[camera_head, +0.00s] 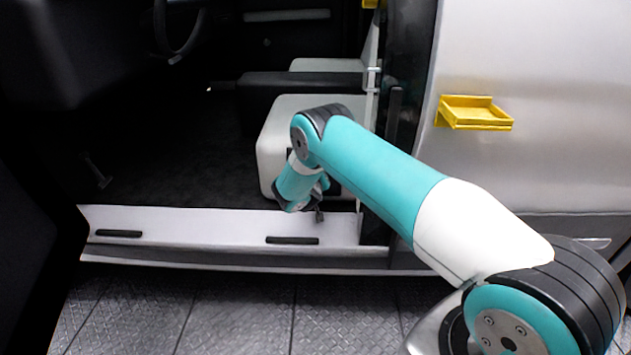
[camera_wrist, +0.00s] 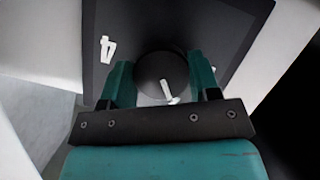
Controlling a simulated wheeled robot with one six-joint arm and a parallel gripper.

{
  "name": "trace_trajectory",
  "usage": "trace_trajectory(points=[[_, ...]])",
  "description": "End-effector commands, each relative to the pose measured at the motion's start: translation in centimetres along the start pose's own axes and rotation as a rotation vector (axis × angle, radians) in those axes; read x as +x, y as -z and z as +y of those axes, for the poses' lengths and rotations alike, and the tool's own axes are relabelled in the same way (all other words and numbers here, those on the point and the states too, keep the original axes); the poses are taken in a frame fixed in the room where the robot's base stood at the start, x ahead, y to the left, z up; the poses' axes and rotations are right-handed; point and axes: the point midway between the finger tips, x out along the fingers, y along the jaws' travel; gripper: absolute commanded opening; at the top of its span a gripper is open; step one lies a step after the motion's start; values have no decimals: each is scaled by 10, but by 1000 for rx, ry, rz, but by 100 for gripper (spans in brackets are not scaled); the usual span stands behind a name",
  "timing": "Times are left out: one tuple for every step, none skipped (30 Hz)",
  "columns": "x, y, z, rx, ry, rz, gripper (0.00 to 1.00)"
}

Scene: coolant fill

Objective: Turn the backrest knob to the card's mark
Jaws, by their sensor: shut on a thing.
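In the wrist view, a round dark knob (camera_wrist: 158,68) sits on a dark panel (camera_wrist: 215,25). A short white pointer line (camera_wrist: 168,91) on the knob points toward the bottom of the picture, slightly right. My gripper (camera_wrist: 158,62) has its two teal fingers on either side of the knob and is shut on it. A white mark (camera_wrist: 107,48), like a numeral, is on the panel left of the knob. In the head view my gripper (camera_head: 318,208) is low beside the pale seat (camera_head: 275,145), and the knob is hidden there. I cannot make out a card with a mark.
The white door sill (camera_head: 200,225) with dark slots runs below the gripper. A yellow tray (camera_head: 475,113) is fixed on the white body side. The dark cab floor (camera_head: 180,165) is open to the left.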

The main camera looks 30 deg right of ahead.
Motion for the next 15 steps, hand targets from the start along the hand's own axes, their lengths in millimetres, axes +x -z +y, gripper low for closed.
trace_trajectory(points=[[1,-2,-1,-27,-11,-2,32],[1,-2,-2,-45,-17,-3,32],[1,-2,-2,-73,-28,-5,32],[1,-2,-2,-96,-37,-7,32],[1,-2,-3,-118,-45,-8,32],[1,-2,-3,-152,-58,-11,32],[1,-3,-3,-177,-68,-14,32],[1,-2,-3,-202,-77,-15,32],[1,-2,-3,-238,-91,-18,32],[1,-3,-3,-264,-101,-20,32],[1,-3,-3,-292,-111,-22,32],[1,-3,-4,-327,-124,-25,32],[1,-3,-4,-354,-135,-27,32],[1,-3,-4,-380,-145,-29,32],[1,-3,-4,-416,-159,-32,32]])
